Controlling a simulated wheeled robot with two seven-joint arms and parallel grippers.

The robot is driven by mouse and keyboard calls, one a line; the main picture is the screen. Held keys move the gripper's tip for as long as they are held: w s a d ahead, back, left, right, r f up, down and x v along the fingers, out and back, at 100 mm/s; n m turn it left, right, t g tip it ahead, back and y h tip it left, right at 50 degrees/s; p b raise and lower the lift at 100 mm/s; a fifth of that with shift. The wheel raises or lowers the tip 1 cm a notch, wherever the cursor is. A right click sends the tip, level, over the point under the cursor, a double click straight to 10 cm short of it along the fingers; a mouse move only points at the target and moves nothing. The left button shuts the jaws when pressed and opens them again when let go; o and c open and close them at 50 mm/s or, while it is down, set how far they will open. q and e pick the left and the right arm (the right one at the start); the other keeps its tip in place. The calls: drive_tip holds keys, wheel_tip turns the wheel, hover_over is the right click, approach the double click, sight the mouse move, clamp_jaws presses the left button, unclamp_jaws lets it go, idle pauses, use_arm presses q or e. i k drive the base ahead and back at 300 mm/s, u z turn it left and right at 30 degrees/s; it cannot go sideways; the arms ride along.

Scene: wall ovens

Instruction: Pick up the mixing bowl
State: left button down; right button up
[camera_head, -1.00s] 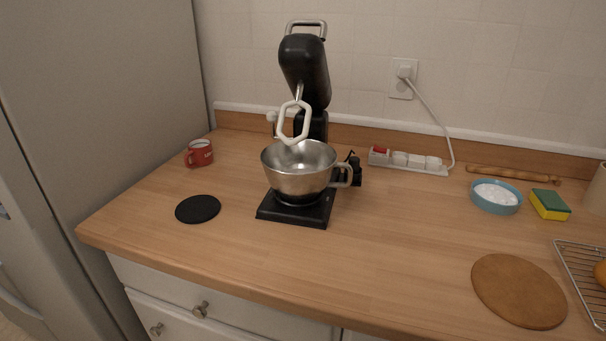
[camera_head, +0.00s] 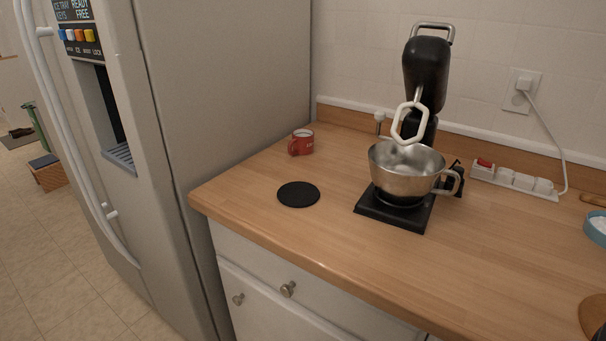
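The mixing bowl (camera_head: 392,180) is a shiny metal bowl with a handle (camera_head: 450,182) on its right side. It sits upright on the black base (camera_head: 408,217) of a stand mixer (camera_head: 426,75). The mixer's head is tilted up, and its white beater (camera_head: 409,124) hangs just above the bowl's rim. The bowl's inside is only partly visible.
A power strip (camera_head: 514,180) lies to the right. A fridge (camera_head: 225,90) stands at the left. The counter front is clear.

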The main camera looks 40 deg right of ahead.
sight(403, 175)
drive_tip(key=u, duration=0.85)
drive_tip(key=i, duration=1.4)
drive_tip(key=z, duration=2.75)
